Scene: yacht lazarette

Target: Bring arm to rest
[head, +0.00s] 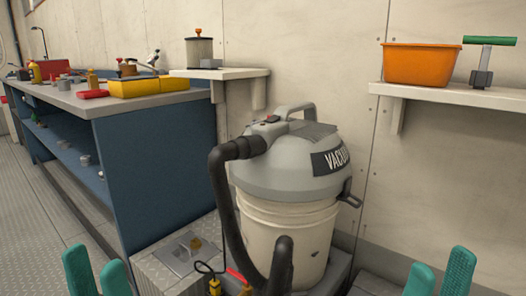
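My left gripper (95,258) shows at the bottom left of the head view, with its two teal fingers pointing up and a gap between them. My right gripper (442,258) shows at the bottom right, also with two teal fingers apart. Both are open, and nothing shows between the fingers. Neither gripper appears to touch anything. The arms behind the fingers are out of view below the picture.
A vacuum (290,170) with a black hose stands between my grippers, beside a grey metal box (150,265). A blue workbench (165,165) stands at left. A wall shelf (450,95) holds an orange bin (423,66); a smaller shelf (235,73) holds a canister (199,50).

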